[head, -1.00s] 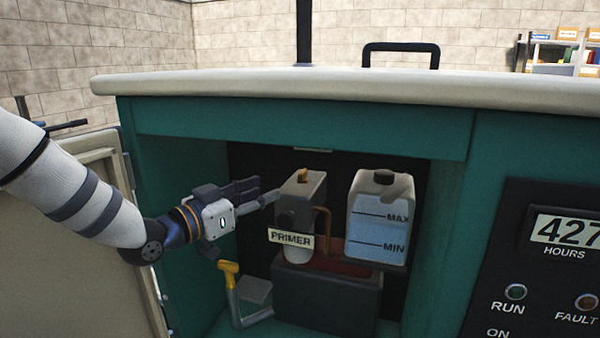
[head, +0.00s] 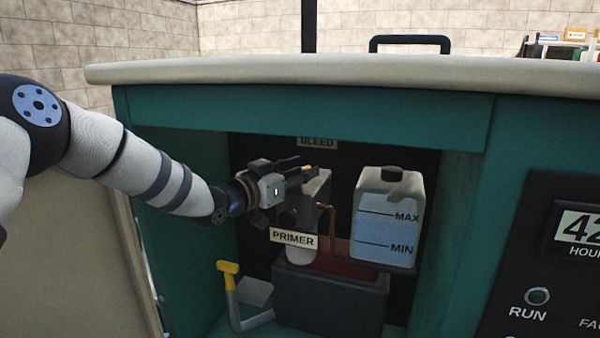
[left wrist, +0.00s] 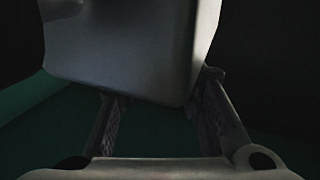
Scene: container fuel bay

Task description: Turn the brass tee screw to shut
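The brass tee screw (head: 309,167) shows as a small yellow spot on top of the grey block (head: 318,190) behind the PRIMER label (head: 293,239). My left gripper (head: 304,169) reaches into the bay from the left, its fingers at the top of the block beside the screw. The fingers partly hide the screw; I cannot tell whether they touch it. In the left wrist view the two fingers (left wrist: 160,95) stand apart, with a pale grey body (left wrist: 130,55) beyond them. The screw cannot be made out there. My right gripper is not in view.
A translucent jug (head: 387,222) marked MAX and MIN stands right of the block. A BLEED label (head: 317,142) is above on the back wall. A yellow-handled lever (head: 228,270) stands lower left. The bay's top edge (head: 300,115) overhangs the arm.

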